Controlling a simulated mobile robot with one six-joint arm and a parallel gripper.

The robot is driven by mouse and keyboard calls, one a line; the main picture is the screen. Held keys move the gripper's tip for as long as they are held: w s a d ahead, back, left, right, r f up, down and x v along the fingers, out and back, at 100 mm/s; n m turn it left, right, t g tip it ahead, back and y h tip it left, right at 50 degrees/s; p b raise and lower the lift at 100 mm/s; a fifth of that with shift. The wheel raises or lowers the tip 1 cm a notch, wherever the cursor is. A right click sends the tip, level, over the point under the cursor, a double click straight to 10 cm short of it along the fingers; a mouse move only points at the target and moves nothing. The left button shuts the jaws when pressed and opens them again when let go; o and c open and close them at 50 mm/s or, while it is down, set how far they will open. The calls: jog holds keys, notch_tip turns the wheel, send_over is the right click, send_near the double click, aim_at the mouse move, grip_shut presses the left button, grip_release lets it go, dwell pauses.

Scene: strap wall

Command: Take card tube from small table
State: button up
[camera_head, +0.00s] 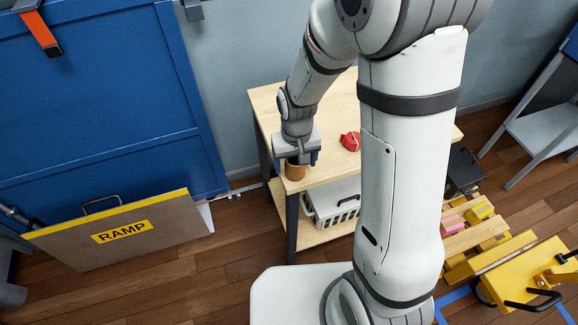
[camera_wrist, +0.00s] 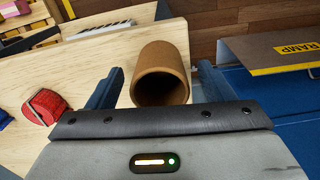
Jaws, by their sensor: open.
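The card tube (camera_wrist: 164,58) is a short brown hollow cylinder near the edge of the small table (camera_wrist: 112,50). In the head view the tube (camera_head: 295,172) shows just below my gripper (camera_head: 301,158), on the left front part of the pale wooden table top (camera_head: 322,176). In the wrist view the dark fingers of my gripper (camera_wrist: 158,92) are spread, one on each side of the tube, with a gap visible on both sides. The tube's open end faces the wrist camera. Its far end is partly out of clear sight.
A red strap roll (camera_head: 350,141) lies on the table right of the tube; it also shows in the wrist view (camera_wrist: 45,106). A white basket (camera_head: 332,204) sits on the lower shelf. A ramp board (camera_head: 122,232) leans at left.

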jog(key=shift+f, duration=1.25)
jog(key=shift+c, duration=0.4)
jog(key=c, duration=0.9)
jog(key=shift+c, duration=0.2)
